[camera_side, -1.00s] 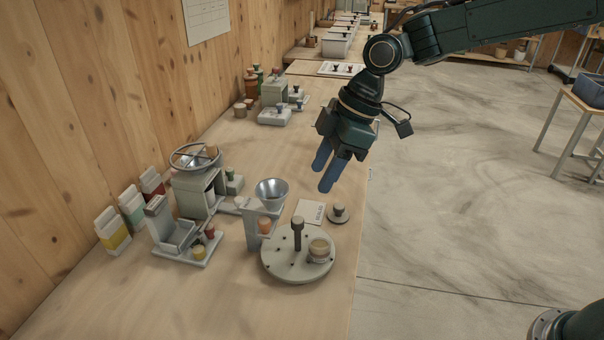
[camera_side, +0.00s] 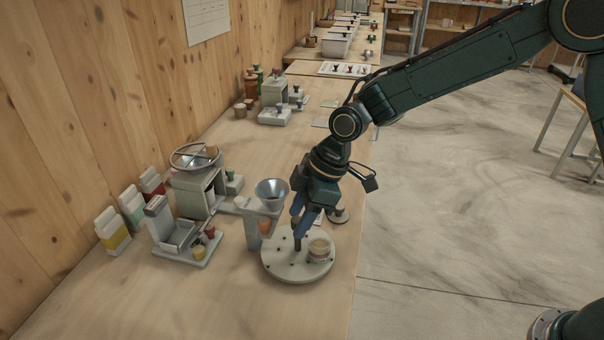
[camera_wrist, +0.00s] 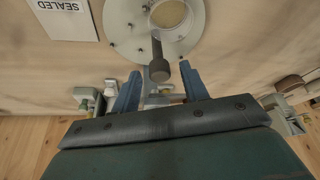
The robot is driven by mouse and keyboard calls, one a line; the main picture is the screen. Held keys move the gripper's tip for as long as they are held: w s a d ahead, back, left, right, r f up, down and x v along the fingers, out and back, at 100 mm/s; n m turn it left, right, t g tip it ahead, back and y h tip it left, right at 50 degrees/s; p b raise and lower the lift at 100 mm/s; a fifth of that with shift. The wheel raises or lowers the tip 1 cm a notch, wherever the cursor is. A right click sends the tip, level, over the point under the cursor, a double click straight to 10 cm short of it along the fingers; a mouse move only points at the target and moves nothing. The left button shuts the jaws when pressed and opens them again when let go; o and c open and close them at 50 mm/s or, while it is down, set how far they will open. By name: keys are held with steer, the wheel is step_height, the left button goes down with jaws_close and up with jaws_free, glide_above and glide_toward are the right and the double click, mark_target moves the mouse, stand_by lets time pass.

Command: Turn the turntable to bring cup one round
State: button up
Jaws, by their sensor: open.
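The turntable (camera_side: 283,270) is a pale round disc with small dark pegs or holes near its rim, close to the bench's front edge. It also shows in the wrist view (camera_wrist: 122,38). A dark-topped upright post (camera_side: 297,244) stands on it; its round top (camera_wrist: 159,70) appears between my fingertips in the wrist view. A cup (camera_side: 319,251) with tan contents sits on the disc's right side, also at the top of the wrist view (camera_wrist: 168,14); no number is readable. My gripper (camera_side: 302,222) is open, its blue fingers at the post's top. I cannot tell whether they touch it.
A metal funnel (camera_side: 271,190) on a grey stand rises close behind the turntable. A small knobbed disc (camera_side: 340,215) lies behind my gripper. A scale-like device (camera_side: 180,238) and cartons (camera_side: 112,230) stand left. A SEALED card (camera_wrist: 65,15) lies nearby. The front-left bench is clear.

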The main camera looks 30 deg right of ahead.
jaws_close()
steer(key=shift+n+g, duration=0.3)
steer(key=shift+n, duration=0.5)
jaws_free()
